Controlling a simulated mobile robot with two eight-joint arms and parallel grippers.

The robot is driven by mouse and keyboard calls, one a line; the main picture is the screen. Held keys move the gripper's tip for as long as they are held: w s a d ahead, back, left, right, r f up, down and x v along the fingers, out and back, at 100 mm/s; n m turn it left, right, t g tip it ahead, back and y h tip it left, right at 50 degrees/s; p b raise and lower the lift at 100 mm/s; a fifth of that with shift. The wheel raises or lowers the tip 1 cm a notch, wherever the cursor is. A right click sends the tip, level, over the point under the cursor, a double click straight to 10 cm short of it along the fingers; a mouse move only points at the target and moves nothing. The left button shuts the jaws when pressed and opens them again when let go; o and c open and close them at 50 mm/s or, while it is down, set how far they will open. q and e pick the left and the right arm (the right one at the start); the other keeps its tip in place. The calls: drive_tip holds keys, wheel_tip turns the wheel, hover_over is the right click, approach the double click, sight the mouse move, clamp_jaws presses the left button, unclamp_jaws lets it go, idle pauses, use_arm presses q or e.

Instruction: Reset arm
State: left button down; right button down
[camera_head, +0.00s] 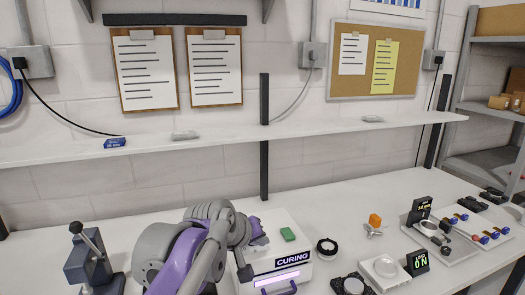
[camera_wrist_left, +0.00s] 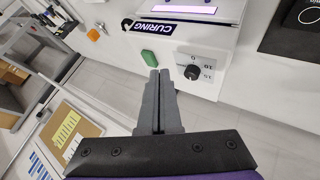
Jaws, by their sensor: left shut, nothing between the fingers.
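My left arm comes in at the bottom centre of the head view. My left gripper (camera_head: 261,240) is in front of the top of the white CURING box (camera_head: 272,226) and hides part of it. In the left wrist view the dark fingers (camera_wrist_left: 160,73) are together with nothing between them. They point toward the CURING box (camera_wrist_left: 213,45), beside its green block (camera_wrist_left: 149,57) and a black dial (camera_wrist_left: 193,73). I cannot tell whether the fingers touch the box. The green block also shows in the head view (camera_head: 288,234). My right gripper is not in view.
A dark lever press (camera_head: 88,263) stands at the left. A white shelf (camera_head: 230,136) crosses above the bench.

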use_arm(q)
drive_tip(key=s+a+f+m+g+y, duration=0.1)
drive_tip(key=s+a+f, duration=0.4)
drive_tip(key=s+f, duration=0.2)
drive_tip(key=s+a+f+m+y+p, duration=0.1)
drive_tip(key=s+a+f+y, duration=0.1)
drive_tip(key=s+a+f, duration=0.4)
drive_tip(key=s+a+f+m+g+y+p, duration=0.1)
drive_tip(key=s+a+f, duration=0.5)
drive_tip(key=s+f, duration=0.4)
drive_tip(key=s, duration=0.5)
drive_tip(key=shift+a+g+y, duration=0.15)
drive_tip(key=shift+g+y, duration=0.15)
